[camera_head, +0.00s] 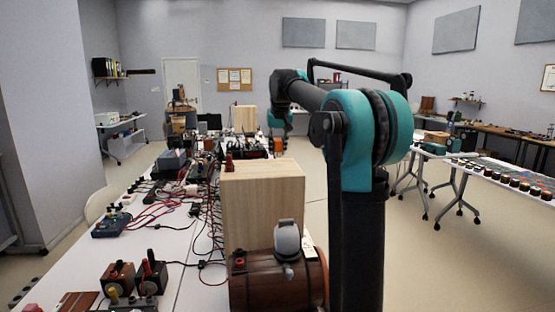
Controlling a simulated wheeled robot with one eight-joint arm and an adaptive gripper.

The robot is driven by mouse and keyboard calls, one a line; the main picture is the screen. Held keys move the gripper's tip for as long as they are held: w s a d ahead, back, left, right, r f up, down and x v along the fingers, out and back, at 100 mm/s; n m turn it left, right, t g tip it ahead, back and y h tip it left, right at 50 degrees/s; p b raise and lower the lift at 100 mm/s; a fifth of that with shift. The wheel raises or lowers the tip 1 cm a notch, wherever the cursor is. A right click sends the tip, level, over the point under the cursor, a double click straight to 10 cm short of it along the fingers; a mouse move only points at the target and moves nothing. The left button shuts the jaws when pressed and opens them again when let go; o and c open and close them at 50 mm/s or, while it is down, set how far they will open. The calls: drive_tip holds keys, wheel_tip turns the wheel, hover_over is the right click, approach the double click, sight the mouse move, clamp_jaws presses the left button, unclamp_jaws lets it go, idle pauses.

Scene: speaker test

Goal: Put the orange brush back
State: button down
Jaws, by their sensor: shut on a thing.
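My arm reaches away over the long bench. My gripper (279,136) is at its far end, small in the picture, below a teal wrist part. It is shut on a small orange-red thing (278,147), which shows just under it. The thing is too small and partly hidden for me to tell its shape or be sure that it is the orange brush. No other clear view of a brush shows.
A pale wooden box (262,205) and a brown wooden barrel-like thing (262,293) stand close in front. Cables and instruments crowd the white bench (185,240). A second table (490,175) with rows of small jars is at right, with open floor between.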

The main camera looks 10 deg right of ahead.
sight(278, 152)
drive_tip(key=shift+f, duration=2.05)
drive_tip(key=shift+f, duration=0.1)
drive_tip(key=c, duration=1.2)
unclamp_jaws()
drive_tip(key=v, duration=1.2)
drive_tip(key=shift+s, duration=0.1)
